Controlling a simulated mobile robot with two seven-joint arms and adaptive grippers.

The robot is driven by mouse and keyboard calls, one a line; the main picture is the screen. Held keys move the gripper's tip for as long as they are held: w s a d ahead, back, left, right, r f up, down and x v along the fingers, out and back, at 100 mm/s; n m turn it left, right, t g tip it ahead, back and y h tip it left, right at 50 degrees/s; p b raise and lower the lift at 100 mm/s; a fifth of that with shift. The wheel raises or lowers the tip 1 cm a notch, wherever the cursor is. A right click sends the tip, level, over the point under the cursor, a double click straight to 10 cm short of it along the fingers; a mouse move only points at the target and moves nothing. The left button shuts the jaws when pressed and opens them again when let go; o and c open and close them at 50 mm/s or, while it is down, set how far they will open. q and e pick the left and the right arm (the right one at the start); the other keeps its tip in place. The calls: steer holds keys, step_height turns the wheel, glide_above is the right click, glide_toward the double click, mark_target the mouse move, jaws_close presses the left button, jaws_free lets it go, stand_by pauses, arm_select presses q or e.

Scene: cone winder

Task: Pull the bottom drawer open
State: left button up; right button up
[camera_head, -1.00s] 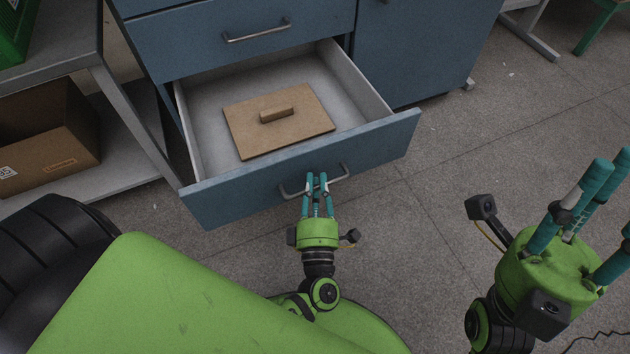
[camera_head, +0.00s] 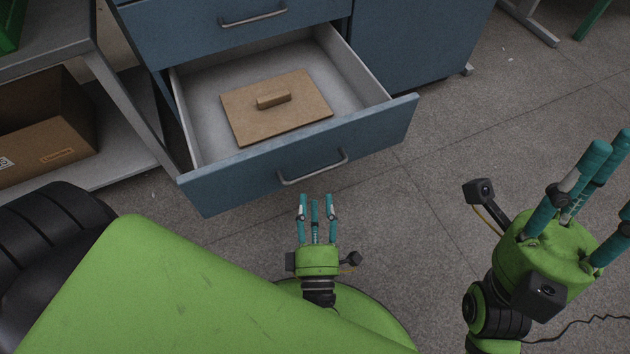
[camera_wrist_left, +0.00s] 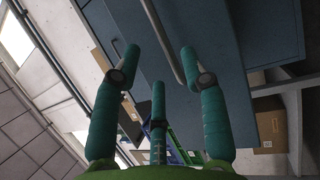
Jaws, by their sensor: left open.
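The blue bottom drawer (camera_head: 230,186) stands pulled out of the blue cabinet, its grey inside showing. Its curved metal handle (camera_head: 313,168) is on the front panel. My left gripper (camera_head: 316,198) is open and empty, just in front of the handle and apart from it. In the left wrist view its teal fingers (camera_wrist_left: 158,62) are spread, with the metal handle (camera_wrist_left: 166,45) beyond them. My right gripper (camera_head: 590,190) is at the right edge, away from the drawer, its fingers spread and partly cut off by the frame.
A brown board with a small block grip (camera_head: 285,115) lies in the drawer. A closed drawer with a handle (camera_head: 253,18) is above. A grey shelf (camera_head: 125,110) with a cardboard box (camera_head: 70,135) stands at left. The floor right of the drawer is clear.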

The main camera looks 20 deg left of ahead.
arm_select(q)
steer(key=v, duration=0.4)
steer(key=shift+s, duration=0.1)
stand_by(0.4)
